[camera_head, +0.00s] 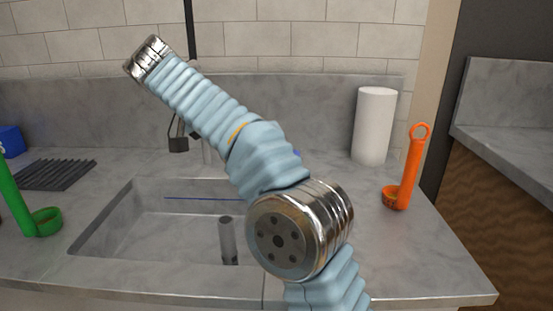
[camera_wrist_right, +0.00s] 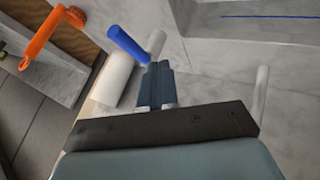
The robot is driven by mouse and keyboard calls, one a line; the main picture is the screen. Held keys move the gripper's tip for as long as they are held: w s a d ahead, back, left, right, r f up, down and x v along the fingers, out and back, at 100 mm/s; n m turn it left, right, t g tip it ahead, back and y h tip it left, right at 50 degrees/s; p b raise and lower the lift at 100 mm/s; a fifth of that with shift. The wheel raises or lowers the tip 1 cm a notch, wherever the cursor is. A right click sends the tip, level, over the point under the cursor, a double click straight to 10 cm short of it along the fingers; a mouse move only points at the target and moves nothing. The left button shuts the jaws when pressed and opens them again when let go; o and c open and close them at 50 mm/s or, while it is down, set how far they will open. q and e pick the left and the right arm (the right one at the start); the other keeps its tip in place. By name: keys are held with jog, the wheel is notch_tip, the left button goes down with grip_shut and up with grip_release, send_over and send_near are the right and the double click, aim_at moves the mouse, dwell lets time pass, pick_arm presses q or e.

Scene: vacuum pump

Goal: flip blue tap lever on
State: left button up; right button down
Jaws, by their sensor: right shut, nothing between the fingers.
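The blue tap lever (camera_wrist_right: 128,44) shows in the wrist view as a slanted blue rod, its lower right end close to my fingertips. I cannot tell whether they touch. In the head view only a small bit of blue (camera_head: 297,154) shows at the edge of my right arm, which covers most of the tap area. My right gripper (camera_wrist_right: 157,70) has its dark fingers shut together with nothing between them, just right of and below the lever. My right fingers cannot be made out in the head view. My left gripper is not in view.
The sink (camera_head: 110,222) lies left of my forearm, with a grey cylinder (camera_head: 228,240) in it. A white paper roll (camera_head: 374,125) and an orange scoop (camera_head: 408,170) stand at right. A green scoop (camera_head: 38,222) and dark ribbed mat (camera_head: 55,174) are at left.

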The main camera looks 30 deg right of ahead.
jog(key=s+d+f, duration=0.1)
jog(key=d+f, duration=0.5)
jog(key=d, duration=0.3)
jog(key=shift+d+f, duration=0.35)
jog(key=shift+f, duration=0.05)
jog(key=shift+s, duration=0.1)
